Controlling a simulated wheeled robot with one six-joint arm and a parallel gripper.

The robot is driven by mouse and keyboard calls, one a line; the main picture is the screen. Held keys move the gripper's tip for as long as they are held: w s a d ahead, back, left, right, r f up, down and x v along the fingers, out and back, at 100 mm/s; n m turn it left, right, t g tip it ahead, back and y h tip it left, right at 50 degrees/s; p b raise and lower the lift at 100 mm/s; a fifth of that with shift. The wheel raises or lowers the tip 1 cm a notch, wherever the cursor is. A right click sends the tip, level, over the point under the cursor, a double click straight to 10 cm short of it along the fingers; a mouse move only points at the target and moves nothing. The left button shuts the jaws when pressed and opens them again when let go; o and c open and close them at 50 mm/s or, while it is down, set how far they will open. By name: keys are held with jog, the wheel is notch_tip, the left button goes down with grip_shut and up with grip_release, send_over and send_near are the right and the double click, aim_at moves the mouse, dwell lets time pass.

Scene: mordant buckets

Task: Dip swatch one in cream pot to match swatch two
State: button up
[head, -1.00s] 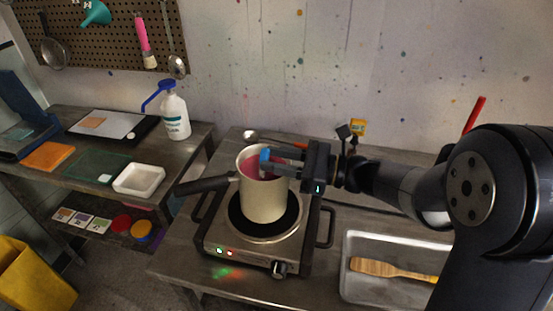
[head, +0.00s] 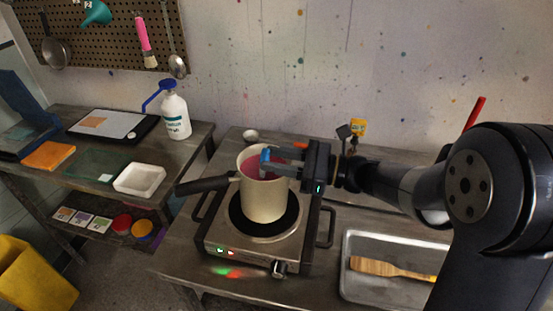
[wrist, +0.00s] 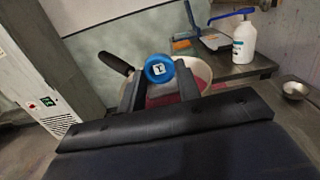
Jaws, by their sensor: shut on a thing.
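The cream pot (head: 264,201) stands on the hot plate and holds pink-red liquid. My gripper (head: 283,163) reaches over its rim from the right, shut on a blue round-topped holder (head: 265,158). In the wrist view, the holder's blue cap (wrist: 159,68) carries a white label with a dark mark, between my two fingers above the pink liquid (wrist: 165,100). No cloth shows below the holder; swatch one is hidden by the pot wall or the liquid. An orange-tan patch (head: 94,122) lies on a white sheet on the left table; I cannot tell whether it is swatch two.
The pot's dark handle (head: 206,184) sticks out left. The hot plate (head: 252,252) has lit red and green lamps. A white pump bottle (head: 175,116) and a white tray (head: 139,179) stand on the left table. A metal tray (head: 352,285) with a wooden spatula (head: 383,268) is at right.

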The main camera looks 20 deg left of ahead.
jog(key=f, duration=0.3)
jog(key=shift+s+a+f+m, duration=0.1)
jog(key=shift+s+m, duration=0.1)
jog(key=shift+m, duration=0.1)
jog(key=shift+s+a, duration=0.15)
jog(key=shift+s, duration=0.05)
jog(key=shift+w+d, duration=0.3)
jog(key=shift+w, duration=0.05)
jog(key=r+p, duration=0.2)
jog(key=p, duration=0.1)
jog(key=shift+w+a+r+h, duration=0.1)
jog(key=shift+w+r+h, duration=0.2)
jog(key=shift+r, duration=0.1)
notch_tip(320, 180, up, 7)
jog(key=p, duration=0.5)
jog(key=shift+w+p, duration=0.2)
jog(key=shift+p, duration=0.1)
jog(key=shift+r, duration=0.15)
dwell(2.1)
